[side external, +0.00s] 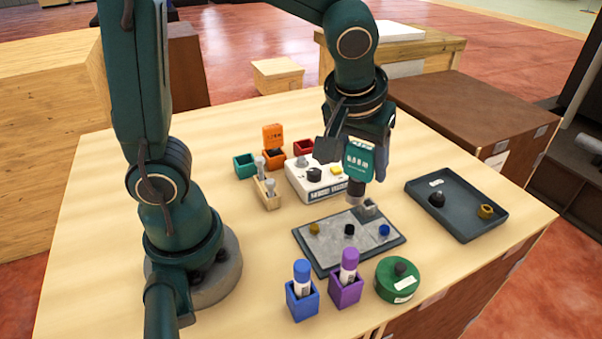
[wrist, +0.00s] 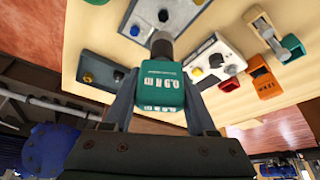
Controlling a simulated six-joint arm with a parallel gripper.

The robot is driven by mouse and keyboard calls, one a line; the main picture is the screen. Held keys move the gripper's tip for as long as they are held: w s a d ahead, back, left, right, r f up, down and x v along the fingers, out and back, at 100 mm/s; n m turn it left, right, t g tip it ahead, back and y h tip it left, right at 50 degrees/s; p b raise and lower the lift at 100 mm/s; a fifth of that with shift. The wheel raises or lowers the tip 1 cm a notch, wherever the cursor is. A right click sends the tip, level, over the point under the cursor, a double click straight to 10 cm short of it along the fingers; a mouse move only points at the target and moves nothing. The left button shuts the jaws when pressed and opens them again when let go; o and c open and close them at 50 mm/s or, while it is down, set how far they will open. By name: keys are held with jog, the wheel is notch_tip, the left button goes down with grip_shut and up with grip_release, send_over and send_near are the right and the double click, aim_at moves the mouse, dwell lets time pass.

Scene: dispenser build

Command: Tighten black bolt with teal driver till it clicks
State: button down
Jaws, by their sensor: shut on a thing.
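My gripper (side external: 358,148) is shut on the teal driver (side external: 359,165), which hangs upright with its dark shaft pointing down. The driver's teal body (wrist: 163,88) is between my fingers in the wrist view. The black bolt (side external: 349,229) stands in the middle of the grey plate (side external: 320,252), with a yellow bolt (side external: 314,228) to its left and a blue bolt (side external: 384,230) to its right. The driver's tip is above the plate, apart from the black bolt. In the wrist view the black bolt (wrist: 163,15) shows just beyond the tip.
A white box with a yellow button (side external: 318,187) stands behind the plate. Teal (side external: 245,165) and orange (side external: 274,160) holders are at the back. A dark tray (side external: 465,220) is at right. Blue (side external: 302,300) and purple (side external: 346,290) holders and a green round tin (side external: 398,283) stand in front.

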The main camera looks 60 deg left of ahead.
aim_at(358, 200)
jog(key=shift+f, duration=2.9)
jog(key=shift+f, duration=0.85)
jog(key=m+h, duration=0.1)
jog(key=m, duration=0.2)
jog(key=shift+d+m+t, duration=0.15)
jog(key=shift+m+t, duration=0.15)
jog(key=shift+d+m+h, duration=0.2)
jog(key=shift+m+h, duration=0.6)
jog(key=shift+m, duration=0.7)
jog(key=shift+w, duration=0.1)
